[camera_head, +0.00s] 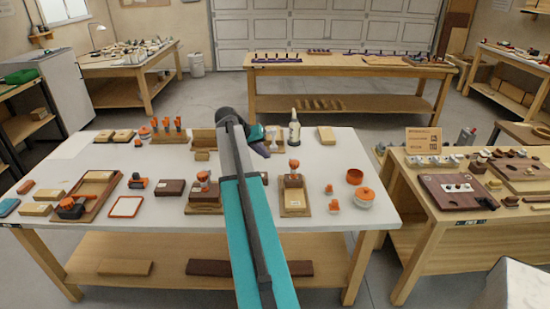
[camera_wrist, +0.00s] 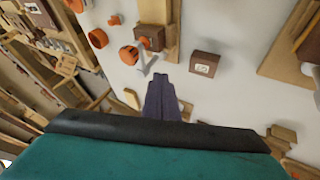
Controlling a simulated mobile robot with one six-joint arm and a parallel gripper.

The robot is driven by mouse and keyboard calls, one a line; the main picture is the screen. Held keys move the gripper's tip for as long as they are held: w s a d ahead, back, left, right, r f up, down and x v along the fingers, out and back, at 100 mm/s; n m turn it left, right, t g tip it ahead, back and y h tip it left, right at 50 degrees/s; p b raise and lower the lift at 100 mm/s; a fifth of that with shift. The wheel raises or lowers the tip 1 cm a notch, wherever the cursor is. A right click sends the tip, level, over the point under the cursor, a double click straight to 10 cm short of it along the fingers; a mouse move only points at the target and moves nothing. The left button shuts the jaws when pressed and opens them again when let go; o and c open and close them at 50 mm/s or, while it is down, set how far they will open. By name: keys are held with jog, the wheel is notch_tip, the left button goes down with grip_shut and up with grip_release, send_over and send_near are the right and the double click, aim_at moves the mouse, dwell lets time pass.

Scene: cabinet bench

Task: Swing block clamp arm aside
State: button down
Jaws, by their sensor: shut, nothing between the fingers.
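A block clamp (camera_head: 293,184) stands on the white bench top: a brown block with an orange knob on a long wooden board. It also shows in the wrist view (camera_wrist: 151,36), with an orange round part and a thin grey piece beside it that may be its arm. A similar clamp (camera_head: 204,195) stands to the left, and I cannot tell which one is meant. My gripper (camera_head: 266,154) is above the bench, behind and left of the right-hand clamp, apart from it. In the wrist view its purple fingers (camera_wrist: 163,82) are together and empty.
A loose brown block (camera_wrist: 205,63) lies close by. A white bottle (camera_head: 295,128) stands behind my gripper. Small orange parts (camera_head: 333,204) and an orange-lidded jar (camera_head: 363,197) are to the right. My arm hides the middle of the bench. The right front corner is bare.

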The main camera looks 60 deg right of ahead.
jog(key=p+x, duration=0.1)
jog(key=x, duration=0.2)
jog(key=s+p+x, duration=0.1)
jog(key=p+x, duration=0.1)
jog(key=x, duration=0.2)
jog(key=p+x, duration=0.1)
jog(key=x, duration=0.2)
jog(key=shift+s+d+r, duration=0.15)
jog(key=shift+s+d, duration=0.3)
jog(key=shift+d, duration=0.05)
jog(key=shift+s+d+p, duration=0.4)
jog(key=shift+s+d, duration=0.05)
jog(key=shift+s, duration=0.15)
